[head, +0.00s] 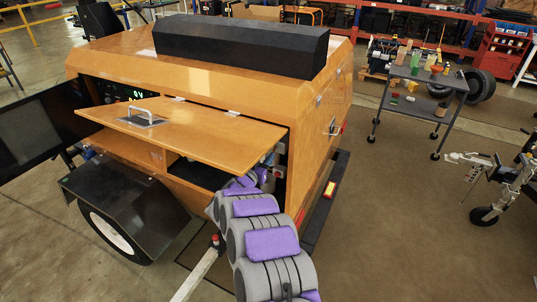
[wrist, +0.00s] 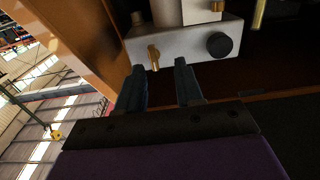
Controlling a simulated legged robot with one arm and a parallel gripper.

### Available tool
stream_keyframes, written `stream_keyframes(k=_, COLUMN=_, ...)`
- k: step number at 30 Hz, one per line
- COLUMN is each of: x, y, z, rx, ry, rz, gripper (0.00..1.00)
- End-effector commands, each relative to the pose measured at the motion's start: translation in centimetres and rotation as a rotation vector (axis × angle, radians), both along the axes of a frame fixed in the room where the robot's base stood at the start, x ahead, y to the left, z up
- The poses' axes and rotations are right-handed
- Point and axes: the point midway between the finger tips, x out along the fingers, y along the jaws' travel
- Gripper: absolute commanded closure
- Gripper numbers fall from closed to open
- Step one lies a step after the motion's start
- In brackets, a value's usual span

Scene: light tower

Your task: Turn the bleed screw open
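In the wrist view a pale metal block (wrist: 188,42) sits inside the orange cabinet. A small brass screw (wrist: 153,57), which looks like the bleed screw, sticks out of its near face at the left. My gripper (wrist: 160,67) is open. Its two dark fingers point at the block, one to the left of the brass screw and one to the right, with a gap on both sides. I cannot tell whether the tips reach past the screw head. In the head view my arm reaches under the raised panel, and the gripper and block are largely hidden there.
A black round knob (wrist: 219,45) and another brass fitting (wrist: 217,6) are on the block. The orange cabinet (head: 318,130) has a raised door panel (head: 190,135) just above my arm. A tool cart (head: 425,80) stands to the right, with open floor between.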

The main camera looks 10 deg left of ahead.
Motion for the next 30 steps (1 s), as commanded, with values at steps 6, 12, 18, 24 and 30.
stream_keyframes(k=6, x=2.3, y=-1.4, z=0.0, rx=0.004, ry=0.001, rz=-0.002, gripper=0.64)
stream_keyframes(k=12, x=3.1, y=-1.4, z=0.2, rx=0.002, ry=-0.003, rz=-0.002, gripper=0.64)
stream_keyframes(k=18, x=3.2, y=-1.2, z=0.2, rx=0.000, ry=-0.002, rz=-0.002, gripper=0.64)
stream_keyframes(k=24, x=3.2, y=-1.3, z=0.2, rx=0.001, ry=-0.001, rz=-0.001, gripper=0.76)
stream_keyframes(k=30, x=3.2, y=-1.5, z=0.2, rx=0.003, ry=-0.001, rz=0.000, gripper=0.95)
